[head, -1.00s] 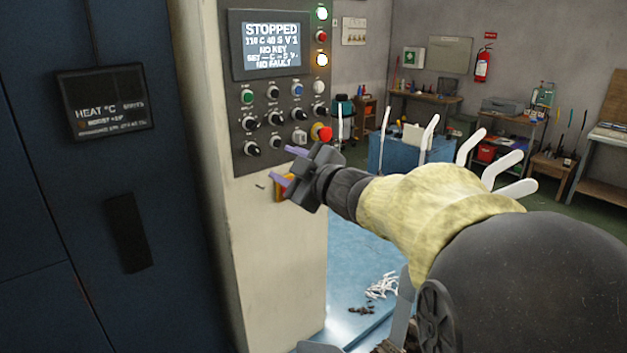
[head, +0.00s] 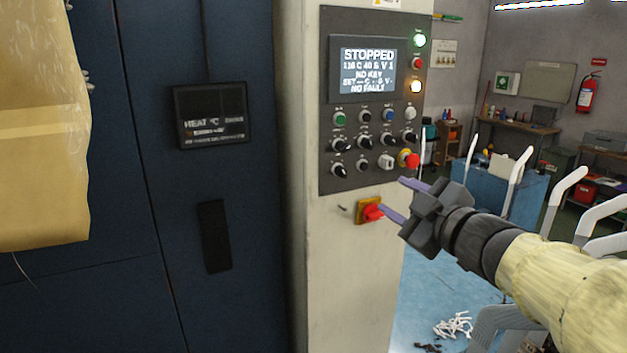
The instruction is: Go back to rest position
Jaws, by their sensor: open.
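My gripper (head: 402,200) is in the head view, right of centre, with its two purple fingers apart and nothing between them. It points left toward the control column. A red rotary switch on a yellow plate (head: 369,211) sits on the column just left of the fingertips, and I see a gap between them. The control panel (head: 328,178) is above, with knobs, buttons and a red emergency stop (head: 409,159). My arm, in a pale yellow sleeve, comes in from the lower right.
A dark blue cabinet (head: 110,200) with a heat display (head: 211,114) stands at the left. A yellow hanging sheet (head: 40,190) fills the upper left. White upright forms (head: 567,190) stand behind my arm. White pieces (head: 454,326) lie on the blue surface below.

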